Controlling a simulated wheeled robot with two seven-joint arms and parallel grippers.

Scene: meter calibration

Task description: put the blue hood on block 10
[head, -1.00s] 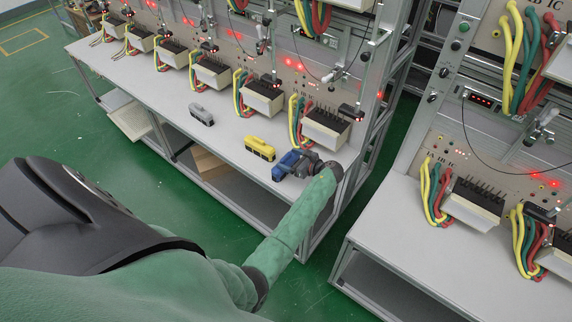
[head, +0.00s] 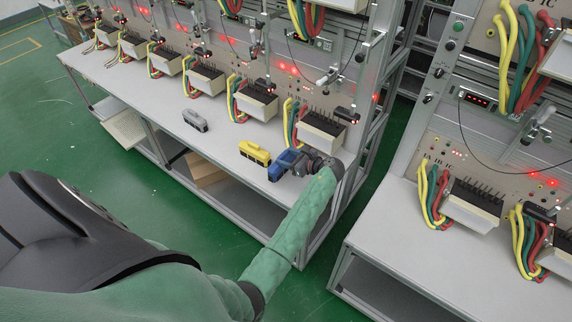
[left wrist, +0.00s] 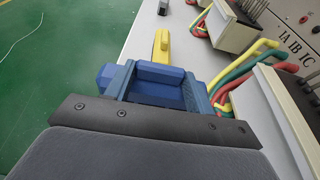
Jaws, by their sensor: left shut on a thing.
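The blue hood (head: 285,162) is at the front right of the long bench, by the yellow hood. My left gripper (head: 302,163) is shut on it; in the left wrist view the blue hood (left wrist: 158,84) sits between the fingers. The hood's underside is hidden, and I cannot tell whether it touches the bench. Several meter blocks with wires stand along the bench's back; the nearest block (head: 320,132) is just behind my gripper. I cannot read which one is block 10. My right gripper is not in view.
A yellow hood (head: 255,153) and a grey hood (head: 195,120) stand on the bench (head: 160,98) to the left. A second bench (head: 400,225) with wired blocks stands right, past a gap. Metal uprights flank the near block.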

